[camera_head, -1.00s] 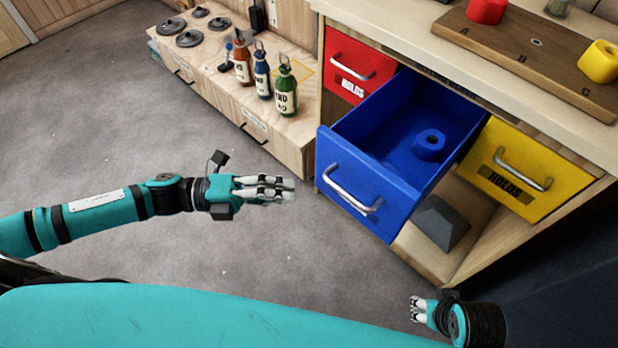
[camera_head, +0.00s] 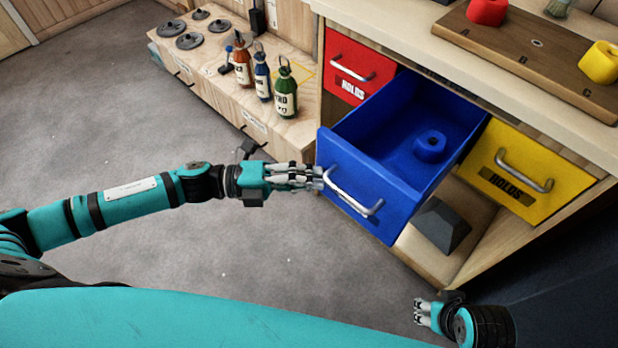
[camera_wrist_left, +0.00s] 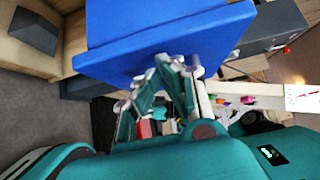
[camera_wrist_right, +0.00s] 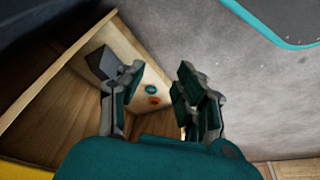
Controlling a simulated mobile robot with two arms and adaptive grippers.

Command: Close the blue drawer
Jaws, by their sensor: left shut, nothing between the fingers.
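The blue drawer (camera_head: 366,196) is pulled far out of the cabinet, with a blue climbing hold (camera_head: 430,146) lying inside it. Its silver handle (camera_head: 352,192) is on the front face. My left gripper (camera_head: 318,177) is shut and empty, with its fingertips at the left end of the drawer front, by the handle. In the left wrist view the fingertips (camera_wrist_left: 172,62) are in front of the blue drawer front (camera_wrist_left: 150,45); whether they touch it I cannot tell. My right gripper (camera_head: 418,312) is low at the right, away from the drawer. In the right wrist view its fingers (camera_wrist_right: 158,85) are apart and empty.
The red drawer (camera_head: 350,62) and yellow drawer (camera_head: 520,175) flank the blue one. A grey wedge (camera_head: 442,224) sits on the shelf below. Several bottles (camera_head: 262,75) stand on the low bench. The floor (camera_head: 200,110) left of the drawer is clear.

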